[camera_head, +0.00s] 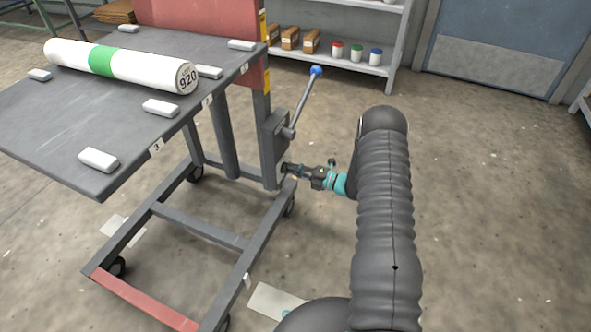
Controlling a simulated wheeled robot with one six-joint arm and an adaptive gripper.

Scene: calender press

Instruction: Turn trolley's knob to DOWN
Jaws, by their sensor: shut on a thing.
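The trolley (205,226) is a dark grey wheeled frame with a flat top, standing at the left. A grey post box (275,130) on its right side carries a lever (302,103) with a blue ball end, tilted up to the right. My gripper (285,171) is at the lower part of this post, reaching in from the right, with its fingertips against it. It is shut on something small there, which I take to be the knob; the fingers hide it. I cannot read any DOWN mark or the knob's angle.
A white roll (122,66) with a green band, marked 920, lies on the trolley top (60,125) among several white blocks. A shelf (350,66) with boxes and jars stands behind. A blue door (505,45) is at the back right. The floor at right is clear.

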